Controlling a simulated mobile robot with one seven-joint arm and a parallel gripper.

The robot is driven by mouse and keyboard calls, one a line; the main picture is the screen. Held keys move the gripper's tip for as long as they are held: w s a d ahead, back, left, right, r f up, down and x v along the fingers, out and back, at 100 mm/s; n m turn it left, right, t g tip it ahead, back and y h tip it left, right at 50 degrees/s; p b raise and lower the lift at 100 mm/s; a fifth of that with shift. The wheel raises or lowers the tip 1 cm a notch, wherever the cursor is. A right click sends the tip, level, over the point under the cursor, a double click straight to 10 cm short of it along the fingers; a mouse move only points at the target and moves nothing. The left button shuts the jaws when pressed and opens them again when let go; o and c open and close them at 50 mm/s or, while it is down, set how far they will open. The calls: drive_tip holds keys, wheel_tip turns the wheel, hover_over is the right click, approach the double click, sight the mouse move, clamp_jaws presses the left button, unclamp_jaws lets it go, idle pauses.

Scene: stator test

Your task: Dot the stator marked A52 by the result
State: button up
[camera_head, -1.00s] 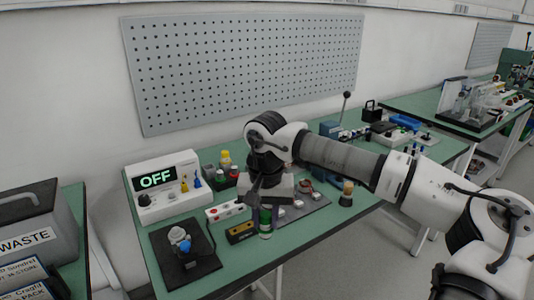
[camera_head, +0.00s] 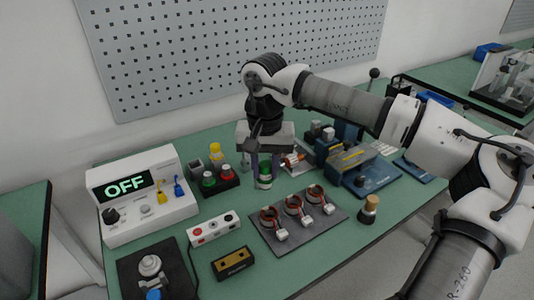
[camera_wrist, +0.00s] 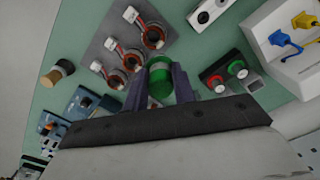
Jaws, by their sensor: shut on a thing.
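Three stators with copper-coloured windings and white connectors lie in a row on a dark grey tray (camera_head: 268,236): left (camera_head: 268,216), middle (camera_head: 294,205) and right (camera_head: 316,194). They also show in the wrist view, the nearest (camera_wrist: 132,62) just left of my gripper. I cannot read any marking on them. My gripper (camera_head: 264,170) points down behind the tray, shut on a small green-and-white bottle (camera_head: 265,181), whose round green end shows in the wrist view (camera_wrist: 160,82). The tester (camera_head: 150,195) at the left reads OFF, with yellow and blue plugs on its front.
A dark holder (camera_head: 222,186) with red and green caps stands left of my gripper. A white socket box (camera_head: 213,229), a yellow-black block (camera_head: 233,263) and a black fixture (camera_head: 155,272) are near the front left. A wooden-topped stamp (camera_head: 369,208) stands right of the tray.

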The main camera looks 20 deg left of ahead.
sight(265, 179)
drive_tip(key=shift+f+b, duration=1.7)
drive_tip(key=shift+f, duration=0.65)
drive_tip(key=shift+s, duration=0.15)
drive_tip(key=shift+f+b, duration=0.5)
drive_tip(key=shift+f, duration=0.15)
drive_tip(key=shift+r, duration=0.1)
drive_tip(key=shift+r+p, duration=2.15)
drive_tip(key=shift+r, duration=0.8)
